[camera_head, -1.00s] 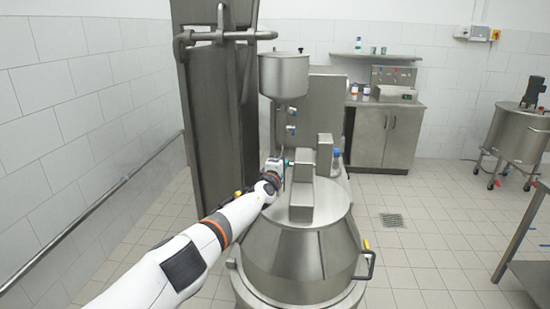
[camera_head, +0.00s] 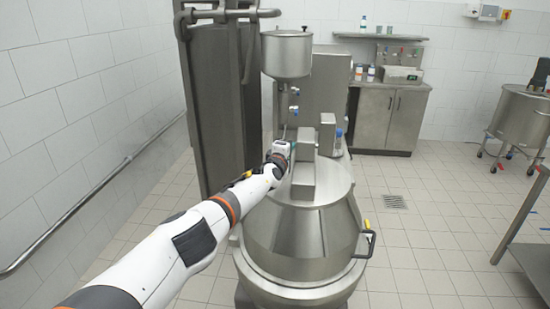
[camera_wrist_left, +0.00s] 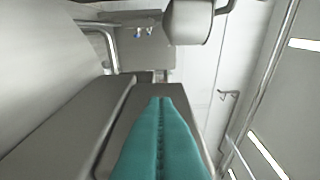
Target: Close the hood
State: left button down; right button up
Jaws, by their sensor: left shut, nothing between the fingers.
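A large steel vat (camera_head: 296,268) stands in the middle of the head view. A conical steel cover (camera_head: 325,190) lies over its top, with a rectangular steel block (camera_head: 303,178) running across it. The cover looks seated on the vat; I see no gap. My left gripper (camera_head: 290,149) is at the left side of the block's far end. Whether it touches the steel is unclear. In the left wrist view its teal fingers (camera_wrist_left: 160,101) are shut together and empty, close beside flat steel surfaces. My right gripper is out of view.
A tall steel panel (camera_head: 217,110) with a pipe frame stands behind left. A steel funnel (camera_head: 287,56) stands behind the vat. A cabinet (camera_head: 388,120) is at the back, a table (camera_head: 535,215) at the right. Floor right of the vat is clear.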

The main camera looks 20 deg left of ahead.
pick_arm(q)
jog(key=a, duration=0.3)
jog(key=shift+s+a+b, duration=0.1)
jog(key=shift+s+b, duration=0.25)
jog(key=s+p, duration=0.9)
jog(key=s, duration=0.1)
jog(key=shift+a+r+p, duration=0.15)
jog(key=shift+a+p, duration=0.1)
jog(key=shift+p, duration=0.1)
